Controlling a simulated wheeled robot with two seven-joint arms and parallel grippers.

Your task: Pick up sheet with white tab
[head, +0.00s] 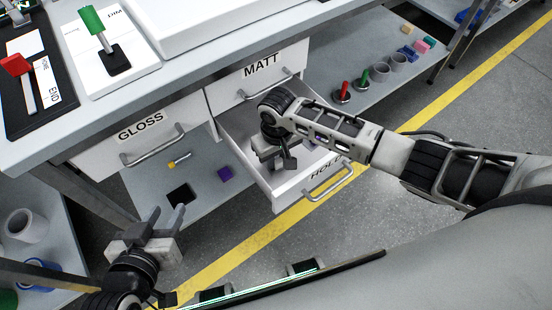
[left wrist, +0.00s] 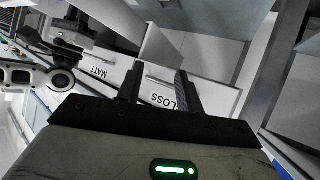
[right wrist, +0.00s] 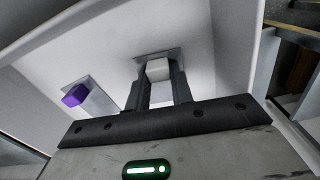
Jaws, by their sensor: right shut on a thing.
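In the right wrist view, the white tab (right wrist: 158,70) is a small pale block standing on a grey sheet (right wrist: 173,54) inside the open drawer. My right gripper (right wrist: 158,84) is shut on this tab, with a finger on either side. In the head view, my right gripper (head: 272,162) reaches down into the drawer marked HOLD (head: 262,190) and hides the white tab. Another sheet with a purple tab (right wrist: 75,95) lies left of it in the right wrist view. My left gripper (head: 170,226) is open and empty, in front of the lower shelf; its fingers are apart in the left wrist view (left wrist: 158,86).
The GLOSS drawer (head: 150,135) and MATT drawer (head: 262,75) are closed, with bar handles. The bench top holds red and green levers.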

